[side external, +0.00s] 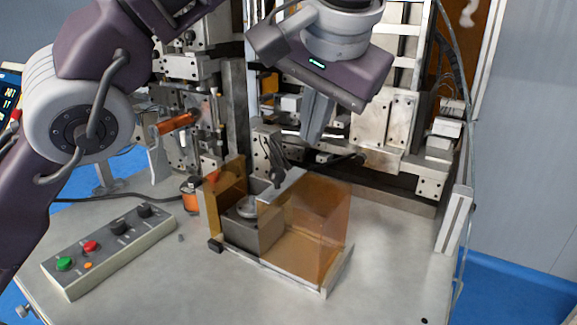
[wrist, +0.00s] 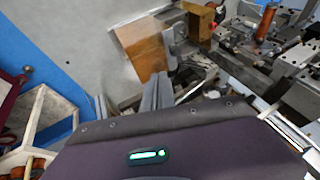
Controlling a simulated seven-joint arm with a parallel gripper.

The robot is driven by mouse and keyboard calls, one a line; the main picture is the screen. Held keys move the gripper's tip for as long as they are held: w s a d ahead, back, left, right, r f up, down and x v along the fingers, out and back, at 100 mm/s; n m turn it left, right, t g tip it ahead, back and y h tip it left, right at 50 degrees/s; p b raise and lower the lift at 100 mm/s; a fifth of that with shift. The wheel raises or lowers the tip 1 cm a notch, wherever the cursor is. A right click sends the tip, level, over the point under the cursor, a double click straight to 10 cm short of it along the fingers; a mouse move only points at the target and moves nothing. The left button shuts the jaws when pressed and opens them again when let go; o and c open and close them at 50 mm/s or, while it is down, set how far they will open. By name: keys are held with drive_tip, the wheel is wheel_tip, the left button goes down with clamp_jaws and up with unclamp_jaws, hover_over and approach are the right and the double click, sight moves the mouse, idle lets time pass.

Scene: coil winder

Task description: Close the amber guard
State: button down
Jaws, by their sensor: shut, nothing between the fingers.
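The amber guard (side external: 308,225) is a see-through box-like cover with a grey top strip. It stands at the right part of a low rail, apart from an amber end panel (side external: 230,182) at the left. In the gap between them, a dark grey block (side external: 250,228) with a round metal part on top is exposed. My gripper (side external: 312,140) is shut and empty, pointing down above and behind the guard, apart from it. In the wrist view the guard (wrist: 143,50) is just beyond my fingers (wrist: 157,92), with the end panel (wrist: 198,18) farther off.
A control box (side external: 110,250) with green and red buttons and dark knobs lies at the front left. An orange spool (side external: 193,195) stands left of the guard. Machine frames (side external: 385,122) rise close behind. The table is clear at the front right.

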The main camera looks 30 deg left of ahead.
approach(288, 199)
drive_tip(key=w, duration=0.3)
drive_tip(key=shift+d+f, duration=0.25)
drive_tip(key=shift+f, duration=0.1)
drive_tip(key=a, duration=0.1)
drive_tip(key=a+f, duration=0.1)
drive_tip(key=shift+w+a, duration=0.25)
drive_tip(key=shift+w, duration=0.05)
drive_tip(key=shift+w+a+f, duration=0.1)
drive_tip(key=shift+a+f, duration=0.15)
drive_tip(key=shift+a, duration=0.4)
drive_tip(key=a, duration=1.3)
drive_tip(key=shift+a, duration=0.4)
